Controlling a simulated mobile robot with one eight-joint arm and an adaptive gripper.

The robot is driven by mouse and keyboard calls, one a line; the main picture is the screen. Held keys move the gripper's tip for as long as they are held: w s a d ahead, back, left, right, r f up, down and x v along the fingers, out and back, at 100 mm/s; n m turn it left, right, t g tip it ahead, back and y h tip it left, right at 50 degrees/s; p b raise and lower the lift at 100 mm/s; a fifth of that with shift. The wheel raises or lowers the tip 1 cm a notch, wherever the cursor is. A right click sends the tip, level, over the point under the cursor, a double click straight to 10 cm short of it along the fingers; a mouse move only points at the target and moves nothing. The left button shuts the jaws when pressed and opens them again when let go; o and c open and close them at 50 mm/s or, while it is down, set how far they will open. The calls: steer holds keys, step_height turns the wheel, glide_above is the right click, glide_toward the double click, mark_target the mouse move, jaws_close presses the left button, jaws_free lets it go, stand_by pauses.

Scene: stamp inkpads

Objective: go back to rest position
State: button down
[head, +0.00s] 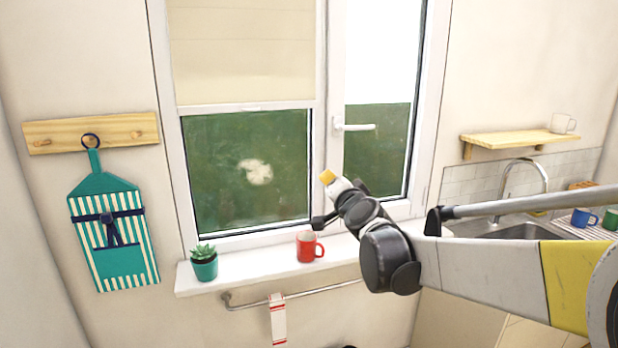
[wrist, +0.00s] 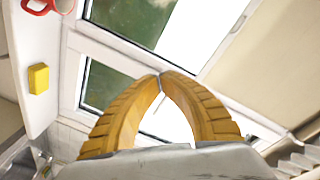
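My gripper (head: 327,177) is raised in front of the window, with its yellow fingertips upward, above the sill. In the wrist view its two curved fingers (wrist: 160,76) meet at the tips. The gap between them is empty, so it is shut on nothing. The window (head: 245,168) behind it carries a whitish smudge (head: 255,171) on the left pane. A yellow block (wrist: 38,78) lies on the sill in the wrist view. I cannot see it in the head view, where my arm covers part of the sill.
A red mug (head: 306,247) and a potted succulent (head: 204,264) stand on the windowsill (head: 255,272). The window handle (head: 352,127) juts out right of my gripper. A rail with a cloth (head: 277,318) hangs below. The sink tap (head: 522,170) and wooden shelf (head: 515,139) are at right.

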steer(key=s+d+f+n+g+h, duration=0.1)
steer(key=s+f, duration=0.5)
steer(key=s, duration=0.7)
steer(key=s+d+f+n+g+h, duration=0.1)
steer(key=s+d+f+n+g, duration=0.3)
steer(key=s+d, duration=0.4)
steer(key=s+d+f+n+g+h, duration=0.2)
steer(key=s+d+f+g, duration=0.3)
steer(key=s, duration=1.3)
step_height(320, 180, down, 4)
steer(key=shift+s+f+n, duration=0.1)
steer(key=shift+s+n, duration=0.3)
